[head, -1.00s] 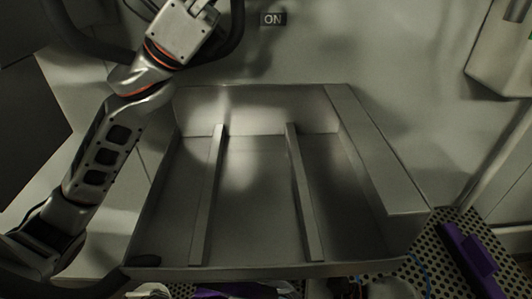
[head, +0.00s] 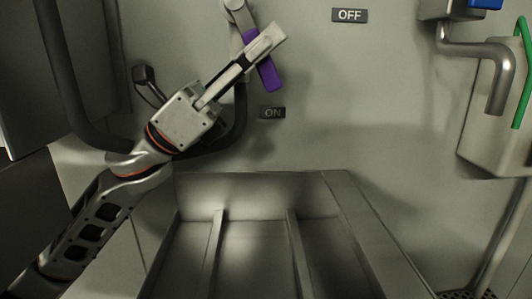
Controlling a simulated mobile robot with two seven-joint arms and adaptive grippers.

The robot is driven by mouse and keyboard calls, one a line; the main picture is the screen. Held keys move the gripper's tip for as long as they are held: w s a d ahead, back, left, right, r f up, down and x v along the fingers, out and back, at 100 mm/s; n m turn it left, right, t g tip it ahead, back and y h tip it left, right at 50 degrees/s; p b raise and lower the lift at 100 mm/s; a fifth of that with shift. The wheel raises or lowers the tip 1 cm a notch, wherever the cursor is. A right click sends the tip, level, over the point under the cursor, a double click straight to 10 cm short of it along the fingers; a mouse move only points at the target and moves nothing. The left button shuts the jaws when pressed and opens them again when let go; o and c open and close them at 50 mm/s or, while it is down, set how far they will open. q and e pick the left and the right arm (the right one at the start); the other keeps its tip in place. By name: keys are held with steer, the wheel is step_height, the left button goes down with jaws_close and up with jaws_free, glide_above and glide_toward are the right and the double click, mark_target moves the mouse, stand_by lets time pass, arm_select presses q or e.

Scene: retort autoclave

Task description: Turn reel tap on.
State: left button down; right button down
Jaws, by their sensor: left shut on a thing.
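A purple lever (head: 265,74), which looks like the reel tap's handle, is on the wall at the top, by a grey pipe fitting (head: 236,8). It slants down and to the right, its lower end a little above the ON label (head: 273,112). The OFF label (head: 349,15) is up and to the right. My left gripper (head: 264,46) reaches up from the lower left and is shut on the purple lever, its fingers hiding the lever's middle. My right gripper is out of view.
A grey metal trough (head: 330,184) with two rails stands below the wall. Black hose loops (head: 65,85) hang at the left. A bent metal pipe (head: 495,75) and a green handle (head: 525,65) are at the right. The wall between is clear.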

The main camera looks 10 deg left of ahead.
arm_select(q)
steer(key=shift+a+f+y, duration=0.1)
steer(key=shift+a+y, duration=0.05)
steer(key=shift+y, duration=0.25)
steer(key=c, duration=2.1)
jaws_free()
steer(key=shift+v, duration=3.8)
